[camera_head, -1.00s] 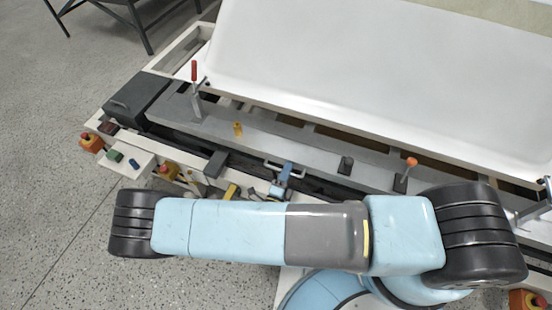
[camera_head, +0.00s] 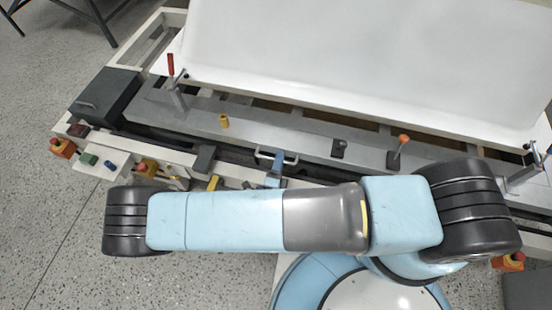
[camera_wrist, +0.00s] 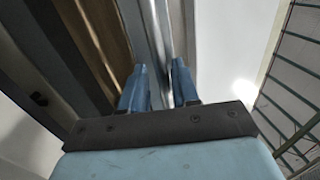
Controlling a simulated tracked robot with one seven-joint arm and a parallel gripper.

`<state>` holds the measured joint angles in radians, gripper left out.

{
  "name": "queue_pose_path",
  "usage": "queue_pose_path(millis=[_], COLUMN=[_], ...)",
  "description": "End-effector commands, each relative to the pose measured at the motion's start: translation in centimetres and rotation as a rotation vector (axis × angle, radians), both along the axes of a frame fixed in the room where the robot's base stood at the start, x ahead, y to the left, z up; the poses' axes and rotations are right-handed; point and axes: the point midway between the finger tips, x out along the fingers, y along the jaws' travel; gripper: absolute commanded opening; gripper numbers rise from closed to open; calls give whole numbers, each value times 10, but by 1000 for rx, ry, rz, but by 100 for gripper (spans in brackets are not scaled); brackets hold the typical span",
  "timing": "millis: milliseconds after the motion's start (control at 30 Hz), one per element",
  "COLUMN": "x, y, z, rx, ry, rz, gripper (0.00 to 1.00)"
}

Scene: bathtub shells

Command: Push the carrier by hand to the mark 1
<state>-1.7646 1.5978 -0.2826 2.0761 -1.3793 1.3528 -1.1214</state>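The carrier appears to be the long grey beam (camera_head: 310,142) along the near side of the bench, beneath a large white tub shell (camera_head: 365,65). A pale D-shaped handle (camera_head: 262,152) stands at its near edge. My gripper (camera_head: 278,160) is at this handle, mostly hidden behind my arm. In the wrist view, the two blue fingers of my gripper (camera_wrist: 159,80) stand close on both sides of a shiny metal bar (camera_wrist: 160,30) and look closed on it. I cannot make out a mark numbered 1.
A red-handled clamp (camera_head: 172,68), a yellow peg (camera_head: 224,121) and an orange-knobbed lever (camera_head: 403,140) stand along the beam. A dark box (camera_head: 105,95) sits at its left end. Open speckled floor (camera_head: 45,225) lies left.

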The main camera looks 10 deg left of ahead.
Motion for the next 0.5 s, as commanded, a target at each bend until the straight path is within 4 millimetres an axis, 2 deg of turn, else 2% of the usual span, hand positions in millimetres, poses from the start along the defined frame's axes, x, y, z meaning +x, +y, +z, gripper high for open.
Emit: queue_pose_path(millis=[267, 367, 500], x=[-2, -10, -30], y=[1, 2, 4], z=[1, 0, -4], rx=[0, 1, 1], ry=[-4, -4, -3], rz=[2, 2, 3], gripper=[30, 30, 30])
